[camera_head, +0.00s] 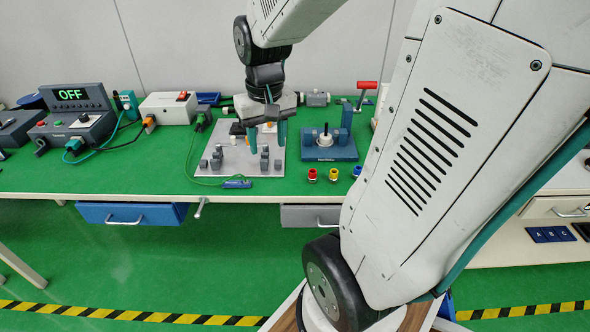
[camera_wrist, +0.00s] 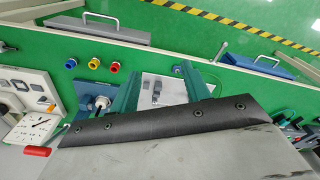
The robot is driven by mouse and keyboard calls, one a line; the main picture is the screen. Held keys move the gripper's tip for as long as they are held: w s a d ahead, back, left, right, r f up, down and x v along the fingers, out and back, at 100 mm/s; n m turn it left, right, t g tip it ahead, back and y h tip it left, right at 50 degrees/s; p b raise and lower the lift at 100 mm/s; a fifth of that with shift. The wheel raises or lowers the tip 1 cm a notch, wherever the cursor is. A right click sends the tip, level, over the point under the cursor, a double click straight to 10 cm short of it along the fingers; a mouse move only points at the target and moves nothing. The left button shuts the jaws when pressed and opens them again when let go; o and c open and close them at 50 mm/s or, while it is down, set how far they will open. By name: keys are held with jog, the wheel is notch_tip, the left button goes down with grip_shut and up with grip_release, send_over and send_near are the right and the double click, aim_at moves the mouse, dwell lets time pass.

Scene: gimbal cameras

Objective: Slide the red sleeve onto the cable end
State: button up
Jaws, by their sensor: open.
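The red sleeve (camera_head: 312,174) stands on the green bench near its front edge, left of a yellow one (camera_head: 333,174) and a blue one (camera_head: 357,171). A thin green cable (camera_head: 188,160) runs to a small blue piece (camera_head: 237,184) at the plate's front. I cannot tell which part is the cable end.
The grey plate (camera_head: 226,172) carries several small grey blocks. A blue fixture (camera_head: 330,153) with a white and black post stands right of it, a red-handled lever (camera_head: 367,85) behind. A console reading OFF (camera_head: 72,95) is at left. The bench front around the sleeves is clear.

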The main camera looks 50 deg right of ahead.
jog(key=w+d+f+m, duration=0.2)
jog(key=d+f, duration=0.4)
jog(key=d, duration=0.2)
jog(key=m, duration=0.3)
send_over(312, 181)
notch_tip(312, 181, down, 8)
jog(key=shift+g, duration=0.3)
jog(key=f, duration=0.5)
jog(key=d+f, duration=0.1)
jog(key=f, duration=0.2)
jog(key=shift+w+f, duration=0.2)
jog(key=shift+w, duration=0.1)
grip_shut()
